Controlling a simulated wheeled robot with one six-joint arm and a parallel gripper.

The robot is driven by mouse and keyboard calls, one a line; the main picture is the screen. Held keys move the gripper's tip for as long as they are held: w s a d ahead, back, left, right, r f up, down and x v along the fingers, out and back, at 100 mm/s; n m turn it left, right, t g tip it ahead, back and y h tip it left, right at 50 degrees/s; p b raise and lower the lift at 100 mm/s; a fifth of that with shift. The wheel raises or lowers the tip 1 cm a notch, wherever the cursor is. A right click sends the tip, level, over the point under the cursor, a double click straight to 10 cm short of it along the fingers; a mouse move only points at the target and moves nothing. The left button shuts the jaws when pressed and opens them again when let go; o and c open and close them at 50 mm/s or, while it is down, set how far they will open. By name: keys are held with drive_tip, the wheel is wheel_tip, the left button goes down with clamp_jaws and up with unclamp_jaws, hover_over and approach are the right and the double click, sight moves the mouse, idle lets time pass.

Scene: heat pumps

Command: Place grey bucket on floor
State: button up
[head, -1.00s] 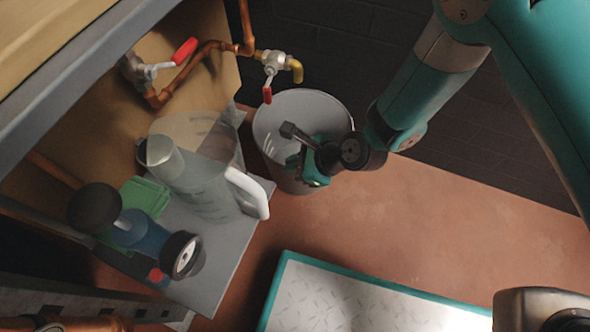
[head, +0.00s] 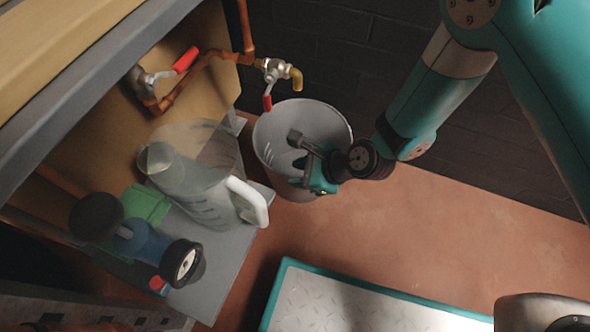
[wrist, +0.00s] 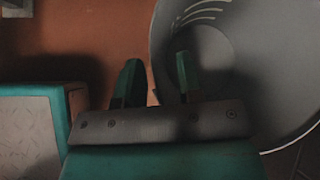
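The grey bucket (head: 272,152) stands upright, apparently on the reddish floor, beside the grey slab and below the yellow-spouted tap. My gripper (head: 314,178) is at the bucket's near right rim. In the wrist view, the bucket (wrist: 240,45) fills the right side, its slotted inside showing. My gripper (wrist: 157,70) has its fingers apart there, with the bucket wall between them: one finger over the inside, the other outside. A gap shows beside the wall, so the fingers do not look clamped on it. The bucket's base is mostly hidden in the head view.
A clear jug (head: 200,185) with a white handle stands on the grey slab (head: 225,265), close left of the bucket. The tap (head: 275,72) hangs above the bucket. A teal-edged platform (head: 350,300) lies in front. Floor (head: 430,225) to the right is clear.

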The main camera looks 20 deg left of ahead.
drive_tip(key=d+r+n+p, duration=0.1)
drive_tip(key=d+r+n, duration=0.3)
drive_tip(key=r, duration=0.5)
drive_tip(key=d+r+n+g+h+p, duration=0.15)
drive_tip(key=d+r+n, duration=0.25)
drive_tip(key=r, duration=0.5)
drive_tip(key=d+r+n+t+p, duration=0.15)
drive_tip(key=d+r+n, duration=0.25)
drive_tip(key=r, duration=0.4)
drive_tip(key=s+d+r+n+h, duration=0.3)
drive_tip(key=s+d+r+n, duration=0.6)
drive_tip(key=d+r+n, duration=0.2)
drive_tip(key=shift+d+r, duration=0.65)
drive_tip(key=shift+r, duration=0.15)
drive_tip(key=shift+r+p, duration=0.1)
drive_tip(key=shift+p, duration=0.2)
